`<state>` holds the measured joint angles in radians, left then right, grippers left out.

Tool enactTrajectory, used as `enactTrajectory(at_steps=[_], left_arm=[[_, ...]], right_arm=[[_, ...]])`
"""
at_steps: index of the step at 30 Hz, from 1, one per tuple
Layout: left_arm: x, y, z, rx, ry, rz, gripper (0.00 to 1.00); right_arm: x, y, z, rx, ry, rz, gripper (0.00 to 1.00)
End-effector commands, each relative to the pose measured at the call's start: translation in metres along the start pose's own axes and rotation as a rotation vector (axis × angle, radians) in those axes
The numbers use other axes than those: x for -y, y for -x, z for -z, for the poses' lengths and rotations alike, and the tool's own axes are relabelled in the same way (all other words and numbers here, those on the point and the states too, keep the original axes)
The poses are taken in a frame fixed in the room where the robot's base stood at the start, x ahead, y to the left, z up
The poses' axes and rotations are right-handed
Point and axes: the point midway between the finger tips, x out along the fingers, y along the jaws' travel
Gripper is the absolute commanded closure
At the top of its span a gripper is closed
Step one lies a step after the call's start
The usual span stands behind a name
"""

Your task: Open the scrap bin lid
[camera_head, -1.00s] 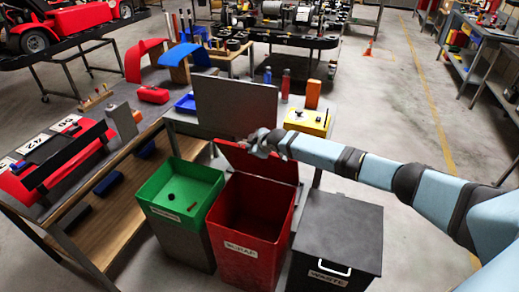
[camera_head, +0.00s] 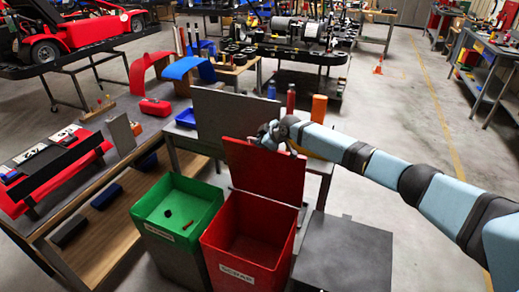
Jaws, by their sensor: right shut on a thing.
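The red scrap bin (camera_head: 216,250) stands on the floor in the lower middle, labelled SCRAP, with its inside exposed. Its red lid (camera_head: 262,175) is raised steeply at the back edge of the bin, in front of a grey panel. My right gripper (camera_head: 268,135) is at the lid's upper edge and is shut on it; the fingers are small and partly blend with the lid. My right arm reaches in from the right. My left gripper is not in view.
A green bin (camera_head: 150,213) holding small dark items stands left of the scrap bin. A closed dark grey bin (camera_head: 345,258) stands to its right. A table with a grey panel (camera_head: 225,112) is right behind. Open floor lies at right.

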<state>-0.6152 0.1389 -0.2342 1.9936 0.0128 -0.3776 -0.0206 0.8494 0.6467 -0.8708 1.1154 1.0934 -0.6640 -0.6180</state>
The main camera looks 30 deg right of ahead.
Motion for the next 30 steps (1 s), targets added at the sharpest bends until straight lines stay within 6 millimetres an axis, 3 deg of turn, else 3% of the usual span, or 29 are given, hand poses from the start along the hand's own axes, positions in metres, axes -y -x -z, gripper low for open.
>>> enactTrajectory(at_steps=[18,19,21,30], left_arm=[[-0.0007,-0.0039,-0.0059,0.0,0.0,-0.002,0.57],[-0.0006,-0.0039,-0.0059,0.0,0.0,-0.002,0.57],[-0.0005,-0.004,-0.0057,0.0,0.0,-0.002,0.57],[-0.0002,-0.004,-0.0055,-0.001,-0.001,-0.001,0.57]], right_arm=[[-0.0082,0.0001,-0.0006,-0.002,0.001,-0.001,1.0],[-0.0082,0.0001,-0.0006,-0.002,0.001,-0.001,0.83],[-0.0082,0.0001,-0.0005,-0.002,0.001,-0.001,0.67],[-0.0081,0.0008,-0.0003,-0.002,0.001,0.0,0.64]])
